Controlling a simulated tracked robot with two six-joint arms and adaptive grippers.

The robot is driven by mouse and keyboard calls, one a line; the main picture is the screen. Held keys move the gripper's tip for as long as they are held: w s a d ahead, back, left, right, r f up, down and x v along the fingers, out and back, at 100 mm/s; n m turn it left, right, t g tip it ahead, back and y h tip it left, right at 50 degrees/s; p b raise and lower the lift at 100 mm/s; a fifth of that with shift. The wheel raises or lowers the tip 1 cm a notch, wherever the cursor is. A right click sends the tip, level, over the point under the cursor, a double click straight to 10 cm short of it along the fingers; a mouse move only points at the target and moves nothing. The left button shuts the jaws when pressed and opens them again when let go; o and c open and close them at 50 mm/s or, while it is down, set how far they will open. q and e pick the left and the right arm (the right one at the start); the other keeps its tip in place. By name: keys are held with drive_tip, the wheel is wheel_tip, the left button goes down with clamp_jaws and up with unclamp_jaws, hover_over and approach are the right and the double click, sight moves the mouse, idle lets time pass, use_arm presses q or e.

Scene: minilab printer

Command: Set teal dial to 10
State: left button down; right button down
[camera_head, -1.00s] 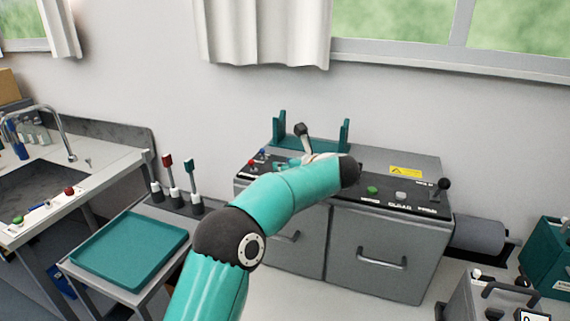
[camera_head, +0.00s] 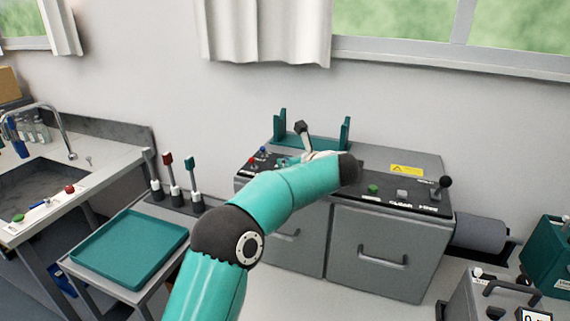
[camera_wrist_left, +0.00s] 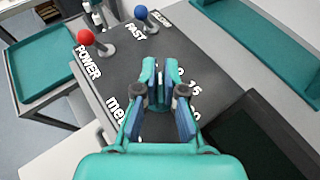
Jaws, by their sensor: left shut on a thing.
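My left gripper (camera_wrist_left: 165,95) points down at the dark control panel in the left wrist view. Its fingers are shut on the teal dial, which they hide almost entirely. Part of a printed scale shows beside the fingers, with "15" readable to the right. The dial's pointer cannot be made out, so its setting is unclear. In the head view my left gripper (camera_head: 285,162) is small and partly behind my teal forearm, over the left part of the machine's top panel. My right gripper is not in view.
A red POWER knob (camera_wrist_left: 86,38) and a blue FAST/SLOW knob (camera_wrist_left: 140,13) stand on the panel near the gripper. A green button (camera_head: 373,189) and black-knobbed lever (camera_head: 443,186) are at the right. A teal tray (camera_head: 130,249) and several upright levers stand left.

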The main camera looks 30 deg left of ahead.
use_arm(q)
drive_tip(key=shift+f, duration=0.1)
drive_tip(key=shift+f+m+t+h+b, duration=0.1)
drive_tip(key=shift+m+t+h+b, duration=0.25)
drive_tip(key=shift+b, duration=0.5)
drive_tip(key=m+t+h+b, duration=0.1)
drive_tip(key=b, duration=0.2)
drive_tip(key=shift+m+t, duration=0.35)
drive_tip(key=shift+m+t+h+b, duration=0.25)
drive_tip(key=shift+m+t+b, duration=0.05)
drive_tip(key=shift+m, duration=0.1)
drive_tip(key=shift+m+t+h+b, duration=0.3)
drive_tip(key=shift+m+t+h, duration=0.1)
drive_tip(key=shift+m+t, duration=0.15)
drive_tip(key=shift+w+d+m+t+h, duration=0.1)
drive_tip(key=shift+m+t+h, duration=0.45)
drive_tip(key=shift+m+h, duration=0.3)
drive_tip(key=c, duration=1.3)
unclamp_jaws()
drive_tip(key=shift+r, duration=0.2)
